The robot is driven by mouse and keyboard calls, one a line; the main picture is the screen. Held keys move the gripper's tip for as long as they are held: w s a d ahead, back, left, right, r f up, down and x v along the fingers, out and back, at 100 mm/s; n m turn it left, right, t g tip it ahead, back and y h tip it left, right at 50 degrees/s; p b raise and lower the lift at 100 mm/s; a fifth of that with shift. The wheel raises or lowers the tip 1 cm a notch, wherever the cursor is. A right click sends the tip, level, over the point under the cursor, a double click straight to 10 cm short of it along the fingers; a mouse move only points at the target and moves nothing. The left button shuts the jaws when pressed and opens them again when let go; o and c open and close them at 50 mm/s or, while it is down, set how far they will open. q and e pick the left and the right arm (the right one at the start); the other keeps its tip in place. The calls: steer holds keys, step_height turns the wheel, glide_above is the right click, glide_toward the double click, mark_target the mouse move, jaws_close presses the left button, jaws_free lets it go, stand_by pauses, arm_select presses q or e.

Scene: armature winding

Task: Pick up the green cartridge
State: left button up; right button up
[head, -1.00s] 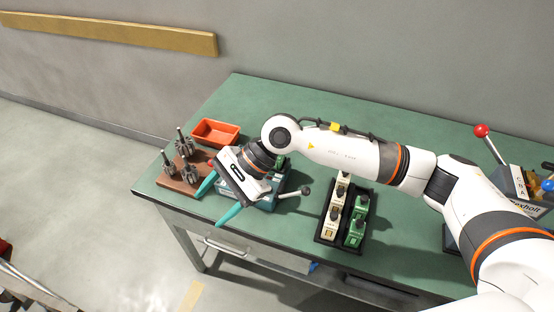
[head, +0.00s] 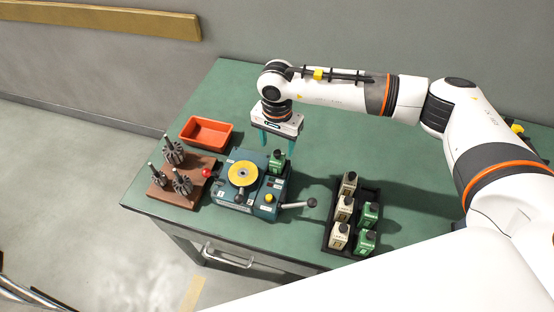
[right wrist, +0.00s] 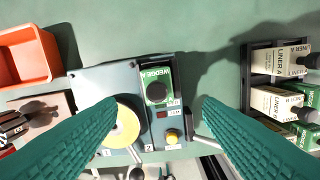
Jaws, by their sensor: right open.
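A green cartridge (head: 277,162) with a dark knob stands in the right rear part of the blue-grey winding machine (head: 232,190). In the right wrist view the cartridge (right wrist: 158,88) reads "WEDGE A" and lies between the lines of my two fingers. My right gripper (head: 278,142) points down, open and empty, with its teal fingers above and around the back of the cartridge. I cannot tell whether the fingers touch it. Two more green cartridges (head: 368,215) stand in the black rack (head: 326,240) to the right. My left gripper is not in view.
The rack also holds several cream cartridges (head: 343,207). The machine has a yellow disc (head: 243,174), a red-knobbed lever (head: 206,173) and a crank handle (head: 300,205). An orange bin (head: 207,133) and a brown board with armatures (head: 175,194) stand left. The green tabletop behind the rack is clear.

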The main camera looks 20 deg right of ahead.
mark_target(277, 152)
steer(key=shift+w+f, duration=0.3)
steer(key=shift+f, duration=0.6)
steer(key=shift+f+p, duration=0.8)
steer(key=shift+p, duration=0.15)
step_height(277, 152, down, 3)
steer(key=shift+r+p, duration=0.2)
steer(key=shift+p, duration=0.3)
steer(key=shift+f, duration=0.6)
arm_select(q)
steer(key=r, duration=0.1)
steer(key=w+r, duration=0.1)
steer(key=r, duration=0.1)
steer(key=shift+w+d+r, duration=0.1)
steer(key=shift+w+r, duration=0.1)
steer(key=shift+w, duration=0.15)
arm_select(e)
steer(key=c, duration=1.2)
